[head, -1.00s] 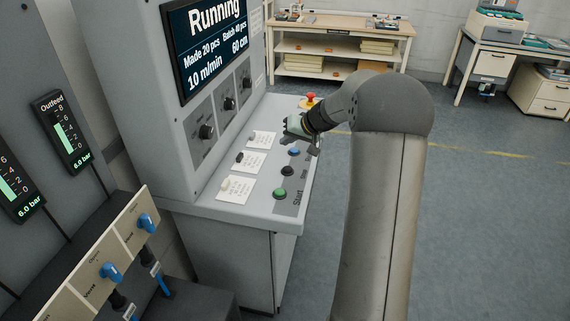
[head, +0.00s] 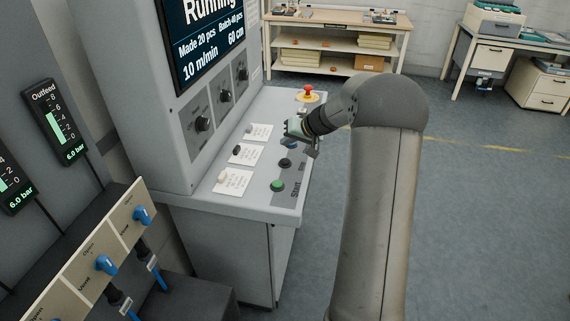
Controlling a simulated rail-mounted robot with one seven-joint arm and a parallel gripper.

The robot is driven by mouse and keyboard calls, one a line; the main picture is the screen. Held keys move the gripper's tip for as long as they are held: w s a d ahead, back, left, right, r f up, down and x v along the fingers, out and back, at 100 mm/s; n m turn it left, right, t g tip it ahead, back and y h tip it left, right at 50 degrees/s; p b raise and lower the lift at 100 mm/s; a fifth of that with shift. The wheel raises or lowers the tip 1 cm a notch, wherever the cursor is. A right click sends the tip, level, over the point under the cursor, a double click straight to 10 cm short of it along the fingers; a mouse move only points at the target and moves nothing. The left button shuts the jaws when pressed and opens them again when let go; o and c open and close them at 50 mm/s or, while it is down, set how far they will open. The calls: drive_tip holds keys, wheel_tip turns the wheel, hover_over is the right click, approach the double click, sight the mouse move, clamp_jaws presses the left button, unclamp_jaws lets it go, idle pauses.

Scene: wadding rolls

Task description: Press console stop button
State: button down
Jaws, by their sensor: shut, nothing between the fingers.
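The grey console (head: 235,203) has a sloping panel with a row of buttons. The green button (head: 277,185), beside the word "Start", is nearest. A black button (head: 285,163) is behind it, with a label too small to read. A blue button (head: 292,146) is farther back, partly hidden by my gripper. A red mushroom button on a yellow base (head: 308,95) stands at the panel's far end. My gripper (head: 303,139) is shut and empty over the panel, by the blue button. I cannot tell whether it touches anything.
The console screen (head: 205,35) reads "Running". Blue-handled valves (head: 106,265) are at the lower left. A workbench (head: 335,20) stands behind.

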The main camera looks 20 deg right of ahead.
sight(288, 162)
wheel_tip(288, 162, down, 3)
drive_tip(key=shift+f+b, duration=0.2)
drive_tip(key=shift+b, duration=0.75)
drive_tip(key=shift+f+b, duration=0.6)
drive_tip(key=shift+b, duration=0.25)
drive_tip(key=shift+f+b, duration=0.85)
drive_tip(key=shift+b, duration=0.65)
idle(0.9)
idle(0.4)
drive_tip(key=shift+r, duration=0.85)
drive_tip(key=shift+r+p, duration=1.25)
drive_tip(key=shift+r, duration=1.3)
